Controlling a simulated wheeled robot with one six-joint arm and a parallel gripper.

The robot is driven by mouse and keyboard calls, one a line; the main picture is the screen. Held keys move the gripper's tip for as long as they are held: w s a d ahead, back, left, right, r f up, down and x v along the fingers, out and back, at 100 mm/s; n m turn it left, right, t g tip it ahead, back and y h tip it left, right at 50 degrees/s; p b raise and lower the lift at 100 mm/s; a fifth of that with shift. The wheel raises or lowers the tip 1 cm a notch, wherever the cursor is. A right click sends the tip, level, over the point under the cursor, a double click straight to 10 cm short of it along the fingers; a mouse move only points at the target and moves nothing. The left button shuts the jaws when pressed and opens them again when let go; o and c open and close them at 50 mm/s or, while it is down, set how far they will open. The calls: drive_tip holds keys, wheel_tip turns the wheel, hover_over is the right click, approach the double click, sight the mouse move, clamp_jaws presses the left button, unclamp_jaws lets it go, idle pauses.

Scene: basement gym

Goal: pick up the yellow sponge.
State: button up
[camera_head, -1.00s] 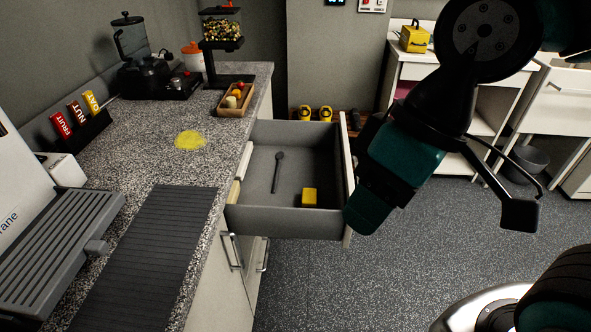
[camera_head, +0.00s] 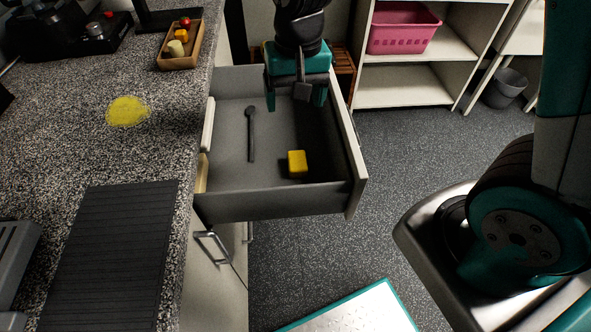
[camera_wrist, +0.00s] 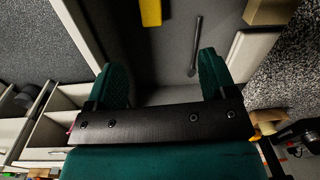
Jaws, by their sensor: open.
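The yellow sponge (camera_head: 297,163) is a small block lying in the open grey drawer (camera_head: 230,182), near its front right part. In the wrist view the sponge (camera_wrist: 151,12) shows at the top edge, partly cut off. My gripper (camera_head: 297,104) is over the far end of the drawer, pointing down, with its jaws apart and nothing between them. In the wrist view its two green fingers (camera_wrist: 163,82) stand wide apart, with the sponge beyond them.
A dark spoon-like tool (camera_head: 251,135) lies in the drawer left of the sponge. The speckled counter (camera_head: 60,150) borders the drawer on the left, with a yellow patch (camera_head: 127,111) and a wooden tray (camera_head: 181,62). A pink basket (camera_head: 403,30) sits on shelves behind.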

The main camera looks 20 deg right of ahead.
wheel_tip(320, 180, down, 4)
drive_tip(key=w+m, duration=0.1)
drive_tip(key=w, duration=0.1)
drive_tip(key=b, duration=0.1)
hover_over(297, 160)
drive_tip(key=shift+h, duration=0.3)
drive_tip(key=f, duration=1.1)
drive_tip(key=shift+a, duration=0.25)
drive_tip(key=shift+d+f, duration=0.15)
drive_tip(key=shift+f, duration=1.3)
drive_tip(key=shift+d+f, duration=0.15)
drive_tip(key=shift+f, duration=1.3)
drive_tip(key=c, duration=1)
drive_tip(key=shift+r, duration=0.1)
wheel_tip(297, 160, up, 20)
drive_tip(key=shift+f+p, duration=0.1)
drive_tip(key=shift+p, duration=0.6)
drive_tip(key=shift+o, duration=0.3)
